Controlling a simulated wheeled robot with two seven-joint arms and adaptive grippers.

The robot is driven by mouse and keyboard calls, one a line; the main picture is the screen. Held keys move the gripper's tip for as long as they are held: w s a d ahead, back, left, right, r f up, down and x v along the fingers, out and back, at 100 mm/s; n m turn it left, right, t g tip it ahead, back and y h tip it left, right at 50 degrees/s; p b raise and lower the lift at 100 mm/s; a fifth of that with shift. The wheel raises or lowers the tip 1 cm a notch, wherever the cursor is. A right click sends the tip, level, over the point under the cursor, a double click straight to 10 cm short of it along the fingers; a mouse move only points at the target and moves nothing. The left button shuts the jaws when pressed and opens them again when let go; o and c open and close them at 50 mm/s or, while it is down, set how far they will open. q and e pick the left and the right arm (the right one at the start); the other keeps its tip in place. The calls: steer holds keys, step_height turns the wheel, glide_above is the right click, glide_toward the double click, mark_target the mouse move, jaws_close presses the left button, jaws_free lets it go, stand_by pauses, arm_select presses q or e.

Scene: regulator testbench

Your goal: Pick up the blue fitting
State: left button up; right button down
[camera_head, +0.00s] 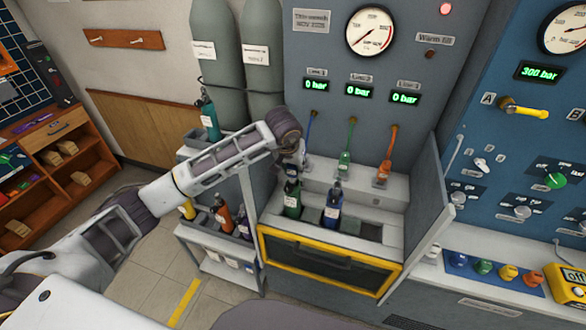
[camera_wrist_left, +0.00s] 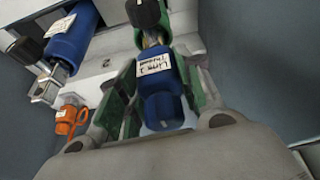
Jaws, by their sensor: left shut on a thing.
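The blue fitting (camera_wrist_left: 160,108) is a short blue body with a white label reading "LINE 1". In the left wrist view it sits between the green-padded fingers of my left gripper (camera_wrist_left: 158,92), which is shut on it. In the head view, my left gripper (camera_head: 299,160) is at the left end of the grey ledge under the Line 1 display. A blue hose (camera_head: 310,124) runs down the panel there. The fitting itself is mostly hidden behind the gripper in that view. My right gripper is not in view.
A green bottle (camera_head: 292,199) and a blue bottle (camera_head: 333,206) stand in the yellow-framed bench just below the gripper. Green (camera_head: 345,160) and orange (camera_head: 383,172) fittings are to the right on the ledge. A grey side panel (camera_head: 428,200) bounds the bench. A cart (camera_head: 205,240) with bottles stands left.

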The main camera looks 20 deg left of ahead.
arm_select(q)
steer(key=shift+r, duration=0.2)
steer(key=shift+r+b, duration=0.9)
steer(key=shift+r, duration=3.95)
steer(key=shift+w, duration=0.15)
